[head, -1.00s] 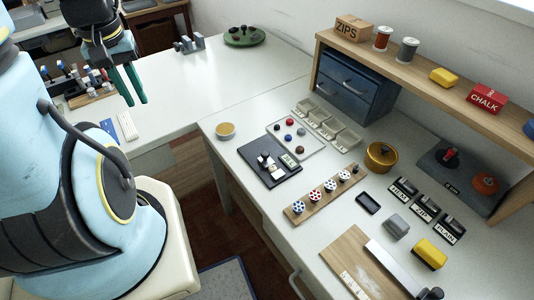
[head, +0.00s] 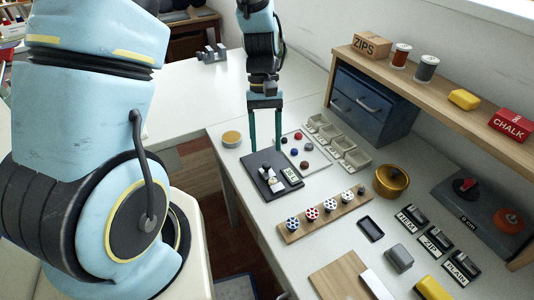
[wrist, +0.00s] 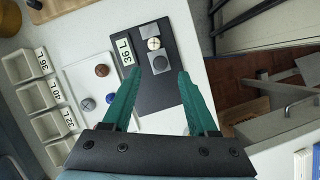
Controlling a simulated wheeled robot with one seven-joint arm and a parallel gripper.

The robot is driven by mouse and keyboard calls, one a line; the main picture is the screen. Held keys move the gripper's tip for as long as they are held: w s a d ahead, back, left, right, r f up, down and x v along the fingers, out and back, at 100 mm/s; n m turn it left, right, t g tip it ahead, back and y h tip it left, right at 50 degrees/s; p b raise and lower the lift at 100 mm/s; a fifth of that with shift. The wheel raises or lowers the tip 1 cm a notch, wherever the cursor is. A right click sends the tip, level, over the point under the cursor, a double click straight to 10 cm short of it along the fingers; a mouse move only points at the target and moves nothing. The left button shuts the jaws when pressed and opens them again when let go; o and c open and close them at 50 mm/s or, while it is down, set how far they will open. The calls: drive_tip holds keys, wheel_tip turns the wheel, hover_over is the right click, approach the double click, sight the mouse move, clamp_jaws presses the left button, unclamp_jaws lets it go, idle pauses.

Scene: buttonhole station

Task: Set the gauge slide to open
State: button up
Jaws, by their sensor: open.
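The gauge appears to be the black plate (head: 253,184) on the right-hand table, with a small label (head: 291,175) reading 36 L in the wrist view. In the wrist view the plate (wrist: 155,98) carries a dark square block with a round top (wrist: 160,64), apparently the slide. A pale round button (wrist: 153,43) sits close beside it, with a grey block (wrist: 171,25) beyond. I cannot tell the slide's exact setting. My gripper (head: 265,143) points down over the plate, open and empty. In the wrist view its green fingers (wrist: 159,72) stand either side of the dark block, seemingly above it.
A white tray (head: 313,168) of loose buttons and several labelled bins (head: 350,157) stand beside the plate. A wooden strip with spools (head: 297,230) lies in front. A blue drawer unit (head: 372,105) stands behind.

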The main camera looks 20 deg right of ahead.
sight(266, 164)
drive_tip(key=shift+p+x, duration=0.35)
drive_tip(key=shift+x, duration=1.95)
clamp_jaws()
drive_tip(key=shift+w, duration=0.15)
